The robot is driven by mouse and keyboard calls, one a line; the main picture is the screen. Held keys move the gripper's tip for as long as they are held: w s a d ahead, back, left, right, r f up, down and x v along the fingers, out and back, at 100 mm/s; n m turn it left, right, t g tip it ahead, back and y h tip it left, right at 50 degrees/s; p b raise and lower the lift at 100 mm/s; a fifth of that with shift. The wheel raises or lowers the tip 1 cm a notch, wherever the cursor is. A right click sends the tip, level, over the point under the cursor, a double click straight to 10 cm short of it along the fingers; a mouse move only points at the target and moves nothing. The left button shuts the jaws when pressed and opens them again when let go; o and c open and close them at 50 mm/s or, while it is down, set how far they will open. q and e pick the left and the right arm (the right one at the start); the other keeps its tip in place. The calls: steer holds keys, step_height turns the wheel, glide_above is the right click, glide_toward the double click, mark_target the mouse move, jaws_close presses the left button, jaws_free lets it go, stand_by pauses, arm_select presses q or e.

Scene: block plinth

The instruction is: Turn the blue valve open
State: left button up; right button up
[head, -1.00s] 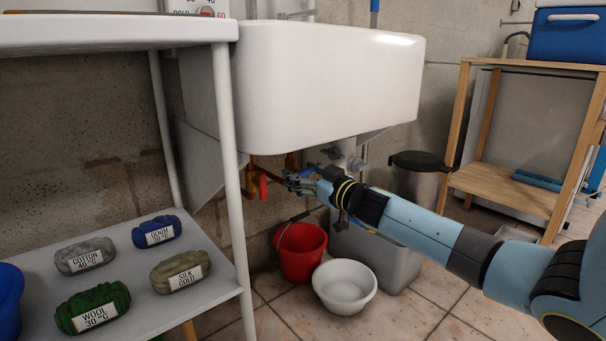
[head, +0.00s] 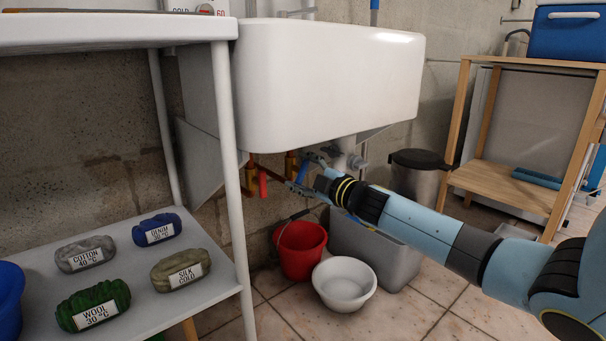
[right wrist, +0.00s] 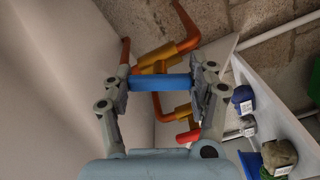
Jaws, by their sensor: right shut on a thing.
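The blue valve handle (right wrist: 162,83) is a blue bar on a brass fitting under the sink, seen in the right wrist view. It lies crosswise between the two fingers of my right gripper (right wrist: 162,88), which is shut on it. In the head view my right gripper (head: 306,173) is below the sink's front edge, beside the brass pipes. The red handle (head: 262,184) hangs to its left and also shows in the right wrist view (right wrist: 187,136). My left gripper is not in view.
The white sink (head: 330,85) hangs just above my right gripper. Below are a red bucket (head: 301,252), a white bowl (head: 344,286) and a grey bin (head: 385,258). A shelf (head: 215,290) with several labelled yarn bundles stands at left.

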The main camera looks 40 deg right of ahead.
steer(key=shift+f+n, duration=0.2)
steer(key=shift+n, duration=0.3)
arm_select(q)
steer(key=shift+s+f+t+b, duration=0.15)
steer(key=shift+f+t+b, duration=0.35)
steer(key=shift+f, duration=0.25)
arm_select(e)
steer(key=shift+s+n, duration=0.1)
steer(key=shift+n, duration=1.9)
steer(key=o, duration=1.2)
steer(key=shift+r, duration=0.15)
steer(key=shift+s, duration=0.1)
steer(key=shift+n, duration=0.3)
steer(key=shift+s+d, duration=0.2)
steer(key=shift+s, duration=2.75)
steer(key=shift+s+d, duration=0.2)
steer(key=shift+s, duration=2.7)
